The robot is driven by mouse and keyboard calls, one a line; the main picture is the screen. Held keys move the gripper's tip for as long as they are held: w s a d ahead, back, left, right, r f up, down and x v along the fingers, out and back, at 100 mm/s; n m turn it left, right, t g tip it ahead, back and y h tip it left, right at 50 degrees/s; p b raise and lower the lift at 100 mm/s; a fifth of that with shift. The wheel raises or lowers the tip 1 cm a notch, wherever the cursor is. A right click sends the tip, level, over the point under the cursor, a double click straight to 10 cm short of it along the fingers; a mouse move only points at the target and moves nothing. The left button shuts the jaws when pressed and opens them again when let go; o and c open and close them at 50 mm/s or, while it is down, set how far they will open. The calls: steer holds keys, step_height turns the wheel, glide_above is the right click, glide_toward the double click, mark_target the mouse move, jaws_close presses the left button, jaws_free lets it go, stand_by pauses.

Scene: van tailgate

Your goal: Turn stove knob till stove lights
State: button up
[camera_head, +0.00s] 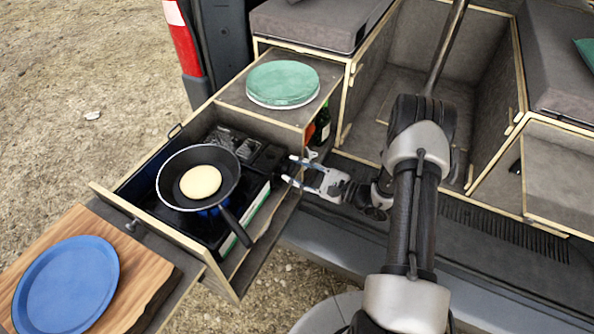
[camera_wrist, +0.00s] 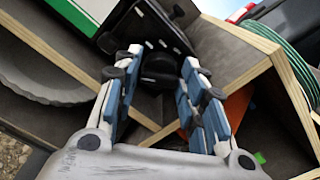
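The black camping stove (camera_head: 262,190) sits in the pulled-out drawer, with a dark pan on it. A blue glow (camera_head: 209,211) shows under the pan's near edge. My gripper (camera_head: 289,170) reaches in from the right at the stove's control end, fingers spread. In the wrist view my gripper (camera_wrist: 160,65) has one finger on each side of the dark round stove knob (camera_wrist: 159,68). The knob lies between the fingertips with little room; whether they touch it is unclear. In the head view the knob is too small to make out.
The pan (camera_head: 176,164) holds a pancake (camera_head: 200,181); its handle points toward the drawer's near side. Green plates (camera_head: 283,84) lie on the cabinet top behind. A blue plate (camera_head: 66,286) lies on a wooden board (camera_head: 140,275) at the front left. Drawer walls surround the stove.

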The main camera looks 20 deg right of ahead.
steer(key=shift+o, duration=1.2)
steer(key=v, duration=1.2)
steer(key=shift+a, duration=0.1)
